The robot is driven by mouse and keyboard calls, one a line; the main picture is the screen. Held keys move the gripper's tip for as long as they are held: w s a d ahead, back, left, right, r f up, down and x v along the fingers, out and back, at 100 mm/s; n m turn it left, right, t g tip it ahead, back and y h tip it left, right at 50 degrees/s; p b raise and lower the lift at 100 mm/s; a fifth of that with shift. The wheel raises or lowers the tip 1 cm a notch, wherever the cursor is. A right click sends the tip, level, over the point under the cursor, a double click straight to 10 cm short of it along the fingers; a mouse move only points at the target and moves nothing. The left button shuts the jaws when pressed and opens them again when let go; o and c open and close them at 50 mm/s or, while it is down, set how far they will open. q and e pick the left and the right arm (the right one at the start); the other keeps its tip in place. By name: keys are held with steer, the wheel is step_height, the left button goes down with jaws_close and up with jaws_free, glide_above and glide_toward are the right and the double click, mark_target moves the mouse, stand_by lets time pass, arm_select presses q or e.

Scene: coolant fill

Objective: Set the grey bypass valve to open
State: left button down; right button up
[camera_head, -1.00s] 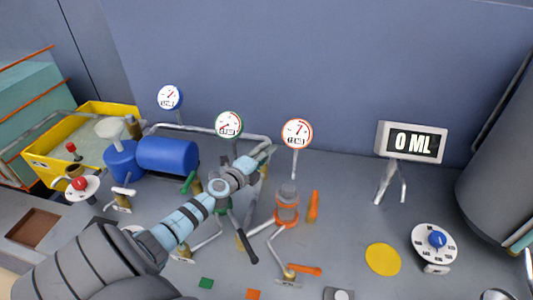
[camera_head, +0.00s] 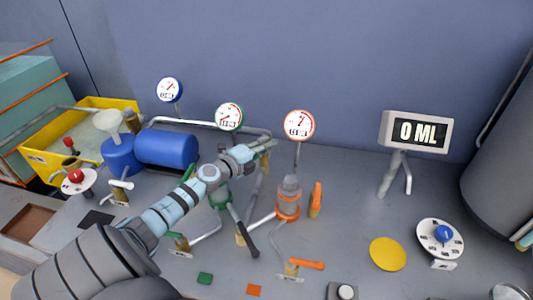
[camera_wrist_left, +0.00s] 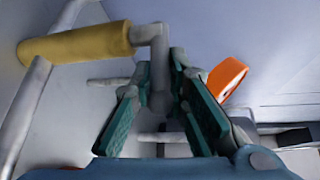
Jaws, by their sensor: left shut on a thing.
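My left gripper (camera_head: 264,147) is at the upper pipework behind the green-ringed gauge's stand. In the left wrist view its teal fingers (camera_wrist_left: 163,112) are shut on a grey bar (camera_wrist_left: 160,65), which I take for the grey bypass valve's lever. The bar joins a brass-coloured cylinder (camera_wrist_left: 75,45) at the upper left of that view. In the head view the gripper and arm cover most of the valve, so its setting cannot be read. My right gripper is not in view.
Green (camera_head: 229,117), orange (camera_head: 299,124) and blue-ringed (camera_head: 169,90) gauges stand close by. An orange-banded clear vessel (camera_head: 289,198) and an orange upright handle (camera_head: 315,199) stand right of the gripper. The display (camera_head: 416,132) reads 0 ML. A yellow disc (camera_head: 387,254) lies at the right.

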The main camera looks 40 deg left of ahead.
arm_select(q)
steer(key=c, duration=1.6)
jaws_free()
steer(key=shift+o, duration=0.2)
